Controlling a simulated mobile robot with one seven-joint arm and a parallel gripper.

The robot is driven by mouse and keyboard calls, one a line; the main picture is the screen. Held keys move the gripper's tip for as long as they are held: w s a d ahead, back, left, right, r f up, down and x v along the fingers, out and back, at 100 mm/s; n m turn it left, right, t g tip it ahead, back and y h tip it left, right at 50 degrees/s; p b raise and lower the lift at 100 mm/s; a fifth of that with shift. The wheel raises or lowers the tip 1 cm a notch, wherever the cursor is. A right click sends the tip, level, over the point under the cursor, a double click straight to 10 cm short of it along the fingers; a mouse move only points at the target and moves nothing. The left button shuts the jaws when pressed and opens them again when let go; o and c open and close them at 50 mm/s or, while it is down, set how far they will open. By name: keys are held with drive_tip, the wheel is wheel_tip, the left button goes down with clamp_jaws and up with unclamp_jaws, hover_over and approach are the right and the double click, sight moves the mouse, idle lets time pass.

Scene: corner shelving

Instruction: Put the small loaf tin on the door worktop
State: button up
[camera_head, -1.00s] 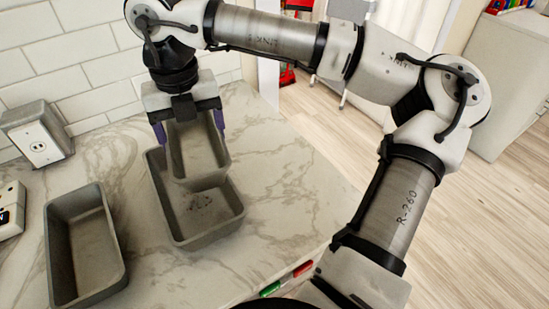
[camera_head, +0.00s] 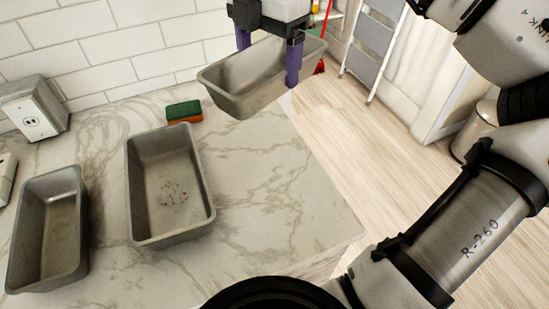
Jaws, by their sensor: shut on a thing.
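My gripper (camera_head: 268,58) is at the top centre, its purple fingers shut on a grey metal loaf tin (camera_head: 243,96). The tin hangs upright and slightly tilted, raised above the worktop's right edge near the wall. Two more grey loaf tins stand on the marble worktop (camera_head: 265,190): one in the middle (camera_head: 140,190) with dark specks on its floor, and one at the left (camera_head: 30,240) that looks empty. The held tin looks the smallest, though its height makes size hard to compare. I cannot tell whether this marble top is the door worktop.
A green and orange sponge (camera_head: 184,112) lies near the white tiled wall. A socket box (camera_head: 33,107) stands at the left. Beyond the worktop's right edge is wooden floor (camera_head: 335,135), with a grey step ladder (camera_head: 372,42) behind. The worktop's right part is clear.

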sight(268, 74)
drive_tip(key=shift+d+r, duration=0.1)
drive_tip(key=shift+d, duration=0.15)
drive_tip(key=shift+d+f+m, duration=0.1)
drive_tip(key=shift+f+m, duration=0.1)
drive_tip(key=shift+m, duration=0.1)
wheel_tip(268, 74, down, 18)
drive_tip(key=p, duration=0.3)
drive_tip(key=shift+f, duration=0.75)
drive_tip(key=shift+f, duration=0.2)
drive_tip(key=o, duration=1.1)
drive_tip(key=shift+r, duration=0.1)
wheel_tip(268, 74, up, 12)
drive_tip(key=shift+r+b, duration=0.15)
drive_tip(key=shift+b, duration=0.7)
